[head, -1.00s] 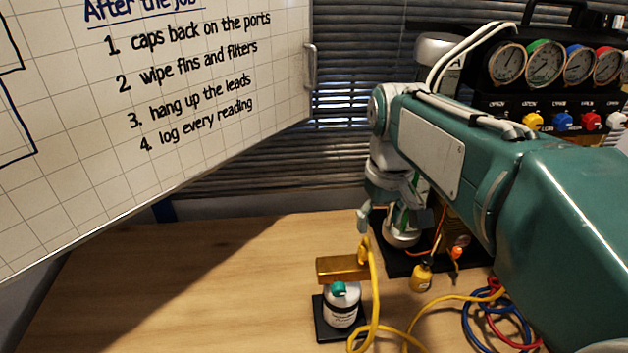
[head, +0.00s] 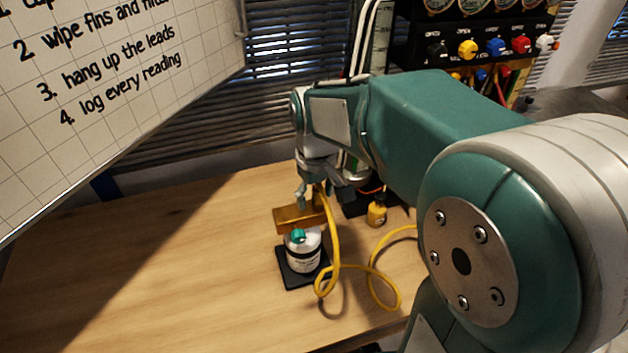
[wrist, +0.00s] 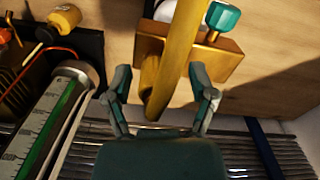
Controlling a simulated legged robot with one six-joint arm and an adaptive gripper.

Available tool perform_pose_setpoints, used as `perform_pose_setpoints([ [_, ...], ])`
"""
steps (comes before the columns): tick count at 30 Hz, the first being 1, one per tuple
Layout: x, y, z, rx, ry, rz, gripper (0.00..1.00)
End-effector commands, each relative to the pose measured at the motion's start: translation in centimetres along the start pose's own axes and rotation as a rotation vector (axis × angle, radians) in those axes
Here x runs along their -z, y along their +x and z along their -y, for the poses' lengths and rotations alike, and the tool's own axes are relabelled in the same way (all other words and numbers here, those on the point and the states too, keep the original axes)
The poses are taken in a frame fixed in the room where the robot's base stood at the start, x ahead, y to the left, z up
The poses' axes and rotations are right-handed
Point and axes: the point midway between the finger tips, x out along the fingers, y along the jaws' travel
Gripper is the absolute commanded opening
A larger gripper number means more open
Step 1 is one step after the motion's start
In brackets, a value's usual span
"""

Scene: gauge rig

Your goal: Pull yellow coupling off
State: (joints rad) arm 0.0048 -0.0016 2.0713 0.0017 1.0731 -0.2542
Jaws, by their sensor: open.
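The yellow hose (head: 333,240) rises in a loop from the table to the brass block (head: 290,220) on top of a white bottle (head: 303,256) with a teal knob (head: 298,236). In the wrist view the yellow hose (wrist: 178,50) passes in front of the brass block (wrist: 222,60) and comes down between my fingers. My gripper (wrist: 160,82) is open, one finger on each side of the yellow hose, with visible gaps. In the head view my gripper (head: 318,192) is just above the block.
The bottle stands on a black base (head: 290,280). A small yellow-capped fitting (head: 376,214) stands to the right by a dark stand. A gauge panel (head: 480,40) is behind my arm. A whiteboard (head: 100,90) leans over the left. The table's left side is clear.

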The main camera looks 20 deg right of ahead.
Motion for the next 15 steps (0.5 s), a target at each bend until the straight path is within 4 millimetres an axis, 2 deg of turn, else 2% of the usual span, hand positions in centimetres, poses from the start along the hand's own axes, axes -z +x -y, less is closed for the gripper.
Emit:
perform_pose_setpoints([
  [9,0.05,0.38,0.14,-0.002,0.001,-0.001,0.73],
  [10,0.05,0.38,0.14,-0.002,0.001,-0.001,0.64],
  [11,0.05,0.37,0.15,-0.002,0.001,-0.001,0.51],
  [12,0.05,0.37,0.14,-0.002,0.001,-0.001,0.33],
  [14,0.05,0.37,0.14,-0.002,0.001,-0.001,0.06],
  [15,0.05,0.37,0.14,-0.002,0.001,-0.001,0.0],
])
